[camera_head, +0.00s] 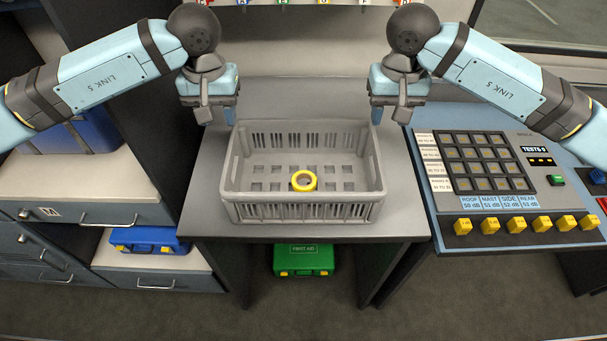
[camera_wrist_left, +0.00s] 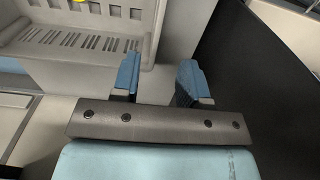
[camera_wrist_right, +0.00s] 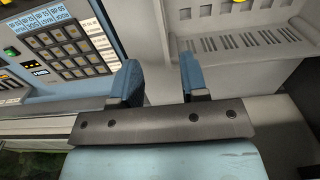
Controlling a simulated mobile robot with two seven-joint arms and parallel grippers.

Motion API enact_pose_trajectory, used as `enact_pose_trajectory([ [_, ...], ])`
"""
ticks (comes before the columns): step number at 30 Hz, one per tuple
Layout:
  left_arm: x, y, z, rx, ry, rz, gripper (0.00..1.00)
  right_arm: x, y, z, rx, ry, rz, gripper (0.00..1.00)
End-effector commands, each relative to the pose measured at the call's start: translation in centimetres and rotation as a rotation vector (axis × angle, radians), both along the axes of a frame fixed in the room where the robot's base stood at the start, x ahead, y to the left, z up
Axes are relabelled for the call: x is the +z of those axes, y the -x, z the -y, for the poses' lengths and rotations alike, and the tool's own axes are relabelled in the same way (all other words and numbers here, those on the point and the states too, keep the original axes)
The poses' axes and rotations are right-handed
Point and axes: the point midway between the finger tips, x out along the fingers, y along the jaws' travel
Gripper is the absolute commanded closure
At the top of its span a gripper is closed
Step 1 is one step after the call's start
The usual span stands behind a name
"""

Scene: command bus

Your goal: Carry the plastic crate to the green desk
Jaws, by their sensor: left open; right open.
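The grey plastic crate (camera_head: 300,212) stands upright on a grey desk (camera_head: 205,213) in the head view. A yellow ring (camera_head: 303,180) lies inside it. My left gripper (camera_head: 217,113) is open and empty at the crate's left side, near its rear corner. My right gripper (camera_head: 389,112) is open and empty at the right side, near the rear corner. Part of the crate shows in the left wrist view (camera_wrist_left: 62,42) and in the right wrist view (camera_wrist_right: 240,42), beyond the fingers. Both grippers appear apart from the crate walls. No green desk can be made out.
A blue console desk (camera_head: 500,185) with buttons and yellow knobs stands close on the right. Drawers (camera_head: 90,214) and a blue case (camera_head: 148,240) are on the left. A green first aid box (camera_head: 304,260) sits under the desk. Floor (camera_head: 330,320) is clear in front.

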Motion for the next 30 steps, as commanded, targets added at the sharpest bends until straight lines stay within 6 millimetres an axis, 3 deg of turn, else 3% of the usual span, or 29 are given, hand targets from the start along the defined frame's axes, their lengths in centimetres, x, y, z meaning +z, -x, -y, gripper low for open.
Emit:
enact_pose_trajectory([
  [5,-1.7,0.0,0.0,0.001,0.0,-0.003,0.6,-1.7,0.0,0.0,-0.001,0.0,-0.003,0.6],
  [21,-11.6,0.1,0.0,0.001,0.002,-0.004,0.6,-11.6,0.1,0.0,-0.001,0.0,-0.003,0.6],
  [30,-13.7,0.0,0.1,0.001,0.003,-0.001,0.6,-13.7,0.0,0.0,0.0,-0.001,-0.001,0.6],
])
